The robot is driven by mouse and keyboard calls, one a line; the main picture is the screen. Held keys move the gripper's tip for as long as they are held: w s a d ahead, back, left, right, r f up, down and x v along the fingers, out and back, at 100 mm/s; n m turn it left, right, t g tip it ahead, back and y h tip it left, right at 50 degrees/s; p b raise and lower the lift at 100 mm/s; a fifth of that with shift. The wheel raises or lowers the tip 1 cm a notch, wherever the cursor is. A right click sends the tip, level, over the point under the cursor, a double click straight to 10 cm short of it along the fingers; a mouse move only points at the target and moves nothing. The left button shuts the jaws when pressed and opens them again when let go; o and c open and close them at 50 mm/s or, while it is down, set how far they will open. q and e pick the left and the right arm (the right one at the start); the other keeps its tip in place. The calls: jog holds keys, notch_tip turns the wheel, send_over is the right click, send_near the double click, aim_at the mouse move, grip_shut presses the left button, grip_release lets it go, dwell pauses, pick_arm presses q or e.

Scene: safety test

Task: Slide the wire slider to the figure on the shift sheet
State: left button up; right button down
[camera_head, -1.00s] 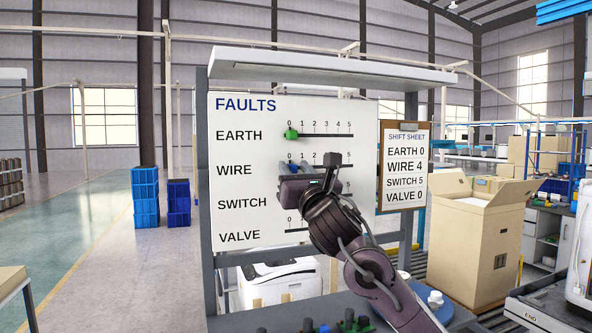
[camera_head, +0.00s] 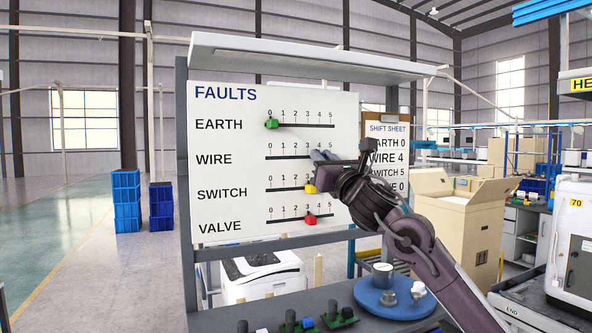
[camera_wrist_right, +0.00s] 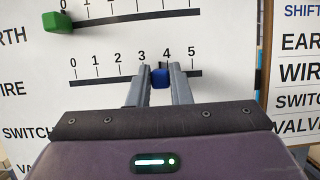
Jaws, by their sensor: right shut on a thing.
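The white FAULTS board (camera_head: 230,150) carries the EARTH, WIRE, SWITCH and VALVE scales, each numbered 0 to 5. My right gripper (camera_head: 318,156) is at the WIRE row in the head view. In the wrist view its two fingers stand on either side of the blue wire slider (camera_wrist_right: 160,77) and are shut on it. The slider sits on its dark track close to the figure 4, very slightly left of it. In the head view the gripper hides most of the slider. The shift sheet (camera_head: 388,136) reads WIRE 4; its lower left is partly covered. My left gripper is out of view.
The green earth slider (camera_head: 271,124) is at 0. The yellow switch slider (camera_head: 310,187) and red valve slider (camera_head: 310,219) are near 3, the yellow one just below my gripper. A blue round stand (camera_head: 385,303) and small parts are on the bench below.

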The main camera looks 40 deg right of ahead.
jog(key=shift+s+d+f, duration=0.1)
jog(key=shift+d, duration=0.5)
jog(key=shift+a, duration=0.1)
jog(key=c, duration=1.3)
grip_release()
